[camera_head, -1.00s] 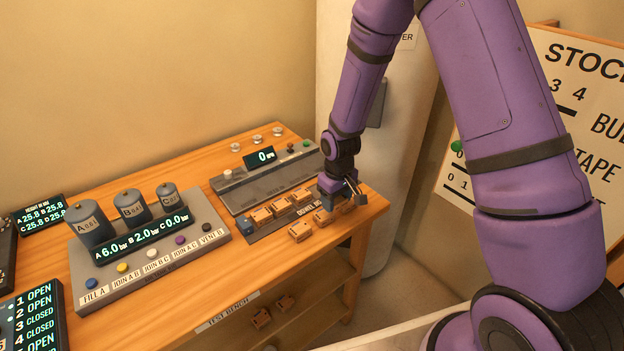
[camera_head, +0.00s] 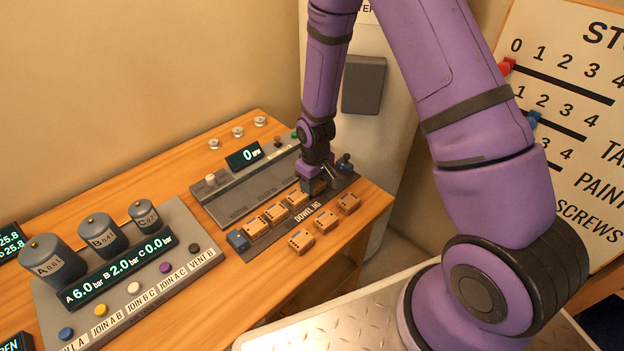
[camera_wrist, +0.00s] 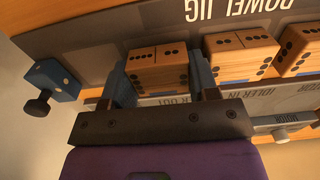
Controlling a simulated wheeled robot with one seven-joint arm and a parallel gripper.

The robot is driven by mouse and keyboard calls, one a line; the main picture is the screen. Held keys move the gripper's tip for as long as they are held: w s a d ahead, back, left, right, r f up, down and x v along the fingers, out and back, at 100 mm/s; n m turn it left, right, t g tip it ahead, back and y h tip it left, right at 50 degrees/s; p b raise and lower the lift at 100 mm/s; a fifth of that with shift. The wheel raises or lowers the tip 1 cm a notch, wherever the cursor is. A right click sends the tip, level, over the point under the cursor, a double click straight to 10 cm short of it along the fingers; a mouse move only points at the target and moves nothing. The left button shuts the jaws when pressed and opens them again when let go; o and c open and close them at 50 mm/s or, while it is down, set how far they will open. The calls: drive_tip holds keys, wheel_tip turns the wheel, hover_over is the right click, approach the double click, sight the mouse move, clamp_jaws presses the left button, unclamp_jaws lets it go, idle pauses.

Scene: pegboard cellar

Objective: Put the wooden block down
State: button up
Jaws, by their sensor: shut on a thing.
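The wooden block (camera_wrist: 157,68) has dark dots on its faces. In the wrist view it sits between the two fingers of my gripper (camera_wrist: 165,82), which is shut on it. In the head view my gripper (camera_head: 322,180) is low over the dark dowel jig (camera_head: 270,241), and the held block (camera_head: 317,187) is partly hidden. It is at the right end of a row of similar blocks (camera_head: 276,212) on the jig. A small gap separates it from the neighbouring block (camera_wrist: 238,55). I cannot tell whether its underside touches the jig.
Several loose blocks (camera_head: 301,240) lie along the front of the jig. A blue stop (camera_head: 238,240) is at the jig's left end and a knobbed blue piece (camera_wrist: 52,80) at the other. A grey machine (camera_head: 235,195) stands behind. Tanks (camera_head: 100,236) are at left.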

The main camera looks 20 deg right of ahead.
drive_tip(key=shift+f, duration=0.15)
drive_tip(key=o, duration=0.6)
wheel_tip(320, 180, up, 24)
drive_tip(key=s+d+f+m+t, duration=0.1)
drive_tip(key=s+d, duration=0.1)
drive_tip(key=s, duration=0.1)
drive_tip(key=s+d+r+m+t, duration=0.1)
drive_tip(key=s+r, duration=0.6)
drive_tip(key=s+d+r+m+t, duration=0.1)
drive_tip(key=s+d+r, duration=0.1)
drive_tip(key=s+r, duration=0.4)
drive_tip(key=s+d+r+m+t, duration=0.1)
drive_tip(key=s+d+r+t, duration=0.1)
drive_tip(key=s+r, duration=0.5)
drive_tip(key=shift+s+r+m, duration=0.15)
drive_tip(key=shift+s, duration=0.4)
drive_tip(key=shift+s+r+m, duration=0.15)
drive_tip(key=shift+s, duration=0.4)
